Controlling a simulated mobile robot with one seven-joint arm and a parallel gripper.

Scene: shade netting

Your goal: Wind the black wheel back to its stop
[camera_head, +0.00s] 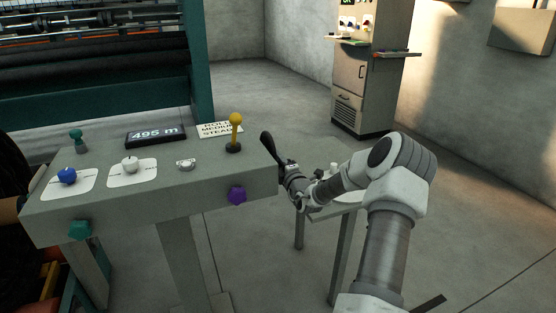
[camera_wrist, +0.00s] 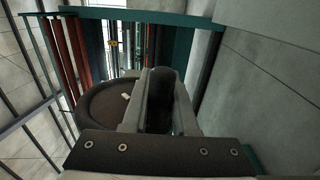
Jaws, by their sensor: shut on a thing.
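The black wheel (camera_head: 268,147) stands on the right end of the grey console (camera_head: 150,190), seen nearly edge-on in the head view. In the wrist view the wheel (camera_wrist: 98,118) is a dark round disc left of my fingers, with a small pale mark on its face. My gripper (camera_head: 284,168) is at the wheel's right side. In the wrist view my gripper (camera_wrist: 158,100) is shut with a dark upright grip of the wheel between its two fingers. The wheel's far side and its stop are hidden.
The console carries a yellow-knobbed lever (camera_head: 236,120), a display reading 495 m (camera_head: 155,134), a blue knob (camera_head: 67,176), a white knob (camera_head: 130,164) and a purple knob (camera_head: 237,195). A small table (camera_head: 338,207) stands behind my arm. A tall cabinet (camera_head: 372,70) is farther back.

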